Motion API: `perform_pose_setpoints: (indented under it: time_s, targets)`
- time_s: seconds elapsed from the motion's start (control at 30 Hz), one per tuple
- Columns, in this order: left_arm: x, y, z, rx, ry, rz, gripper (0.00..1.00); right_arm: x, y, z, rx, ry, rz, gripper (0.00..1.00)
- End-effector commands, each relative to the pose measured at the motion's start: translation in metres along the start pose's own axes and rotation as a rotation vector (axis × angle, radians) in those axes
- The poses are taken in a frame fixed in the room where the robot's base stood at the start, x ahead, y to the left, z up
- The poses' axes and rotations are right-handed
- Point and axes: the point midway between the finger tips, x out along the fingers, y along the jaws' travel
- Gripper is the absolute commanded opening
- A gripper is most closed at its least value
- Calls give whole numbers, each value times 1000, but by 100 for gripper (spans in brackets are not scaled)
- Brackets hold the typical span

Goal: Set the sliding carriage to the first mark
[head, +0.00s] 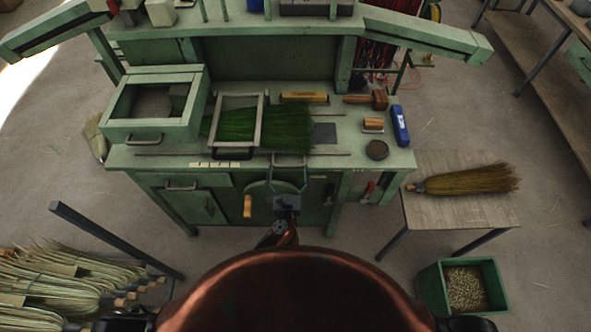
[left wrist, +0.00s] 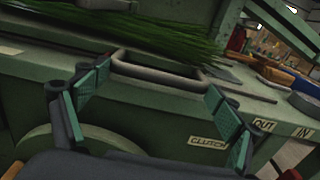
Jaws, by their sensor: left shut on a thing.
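My left gripper (head: 287,178) is at the middle of the green bench's front edge, fingers pointing at the bench. The handle seems to belong to the sliding carriage, but the join is hidden. A grey rectangular frame (head: 262,122) stands around green bristles (head: 287,128) on the benchtop. Pale mark labels (head: 225,165) sit on the front edge, left of my gripper; their writing is too small to read. My right gripper is out of view.
An orange-handled lever (head: 247,206) hangs below the edge, left of my gripper. A green open box (head: 155,125) stands at the bench's left. A mallet (head: 379,99), a blue tool (head: 400,125) and a round dish (head: 376,150) lie at the right. A low table (head: 450,208) holds a broom.

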Motion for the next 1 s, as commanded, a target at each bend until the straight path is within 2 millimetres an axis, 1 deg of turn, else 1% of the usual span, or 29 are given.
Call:
perform_pose_setpoints:
  time_s: [0.03, 0.3, 0.5, 0.6, 0.73, 1.0]
  targets:
    - [4, 18, 6, 7, -7, 15, 43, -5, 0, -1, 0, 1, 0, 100]
    - [3, 80, 6, 8, -8, 14, 43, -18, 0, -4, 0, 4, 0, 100]
    - [3, 118, 7, 7, -10, 11, 42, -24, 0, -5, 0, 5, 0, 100]
    - [4, 132, 7, 7, -11, 10, 42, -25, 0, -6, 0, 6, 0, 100]
    - [4, 145, 8, 6, -12, 10, 42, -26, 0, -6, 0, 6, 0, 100]
    - [5, 152, 8, 4, -13, 7, 42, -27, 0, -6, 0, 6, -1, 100]
